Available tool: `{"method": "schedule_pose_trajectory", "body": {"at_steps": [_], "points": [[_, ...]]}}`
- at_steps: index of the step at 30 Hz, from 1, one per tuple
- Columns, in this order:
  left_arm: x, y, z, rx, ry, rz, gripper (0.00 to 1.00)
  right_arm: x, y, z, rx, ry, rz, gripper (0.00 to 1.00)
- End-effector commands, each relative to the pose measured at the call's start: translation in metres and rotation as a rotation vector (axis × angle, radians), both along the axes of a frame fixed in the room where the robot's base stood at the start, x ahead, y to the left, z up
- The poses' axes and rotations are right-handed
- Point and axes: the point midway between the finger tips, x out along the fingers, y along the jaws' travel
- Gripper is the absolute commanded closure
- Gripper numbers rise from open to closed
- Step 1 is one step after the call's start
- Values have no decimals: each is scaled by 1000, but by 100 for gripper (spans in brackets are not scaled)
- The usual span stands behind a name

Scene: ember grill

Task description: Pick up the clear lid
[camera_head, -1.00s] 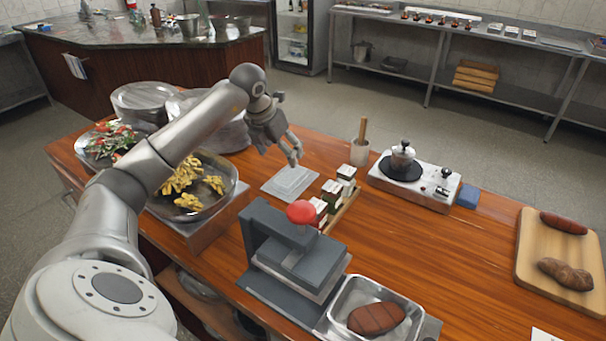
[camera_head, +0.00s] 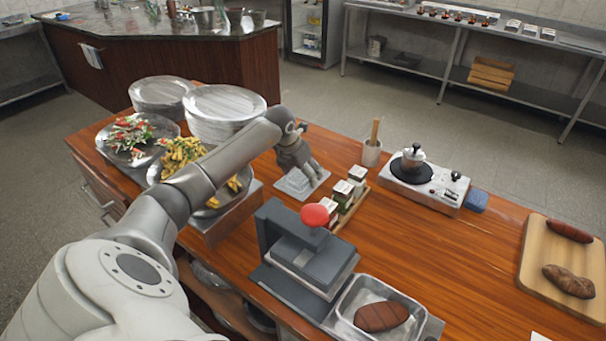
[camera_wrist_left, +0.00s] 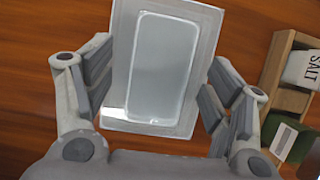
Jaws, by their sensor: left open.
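The clear lid (camera_wrist_left: 165,65) is a pale, see-through rectangle with a raised middle, lying flat on the wooden counter. In the head view the lid (camera_head: 296,186) is partly hidden by my left gripper (camera_head: 313,180), which points down over it. In the left wrist view my left gripper (camera_wrist_left: 155,100) is open, with one finger at each long side of the lid. The lid's near end lies between the fingers. I cannot tell whether the fingers touch it. My right gripper is not in view.
A spice rack (camera_head: 352,210) with several boxes stands just right of the lid, also close by in the wrist view. A grey press (camera_head: 300,250) with a red knob stands nearer. A food pan (camera_head: 240,200) is at left.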

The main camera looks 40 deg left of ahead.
Motion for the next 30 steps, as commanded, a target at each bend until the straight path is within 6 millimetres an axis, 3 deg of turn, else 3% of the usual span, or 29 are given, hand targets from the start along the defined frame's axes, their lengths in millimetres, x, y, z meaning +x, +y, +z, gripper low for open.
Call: {"method": "schedule_pose_trajectory", "body": {"at_steps": [26, 30], "points": [[0, 0, -4, 1, 0, 1, 23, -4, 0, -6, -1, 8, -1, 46], [0, 0, -4, 1, 0, 1, 40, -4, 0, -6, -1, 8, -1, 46]]}}
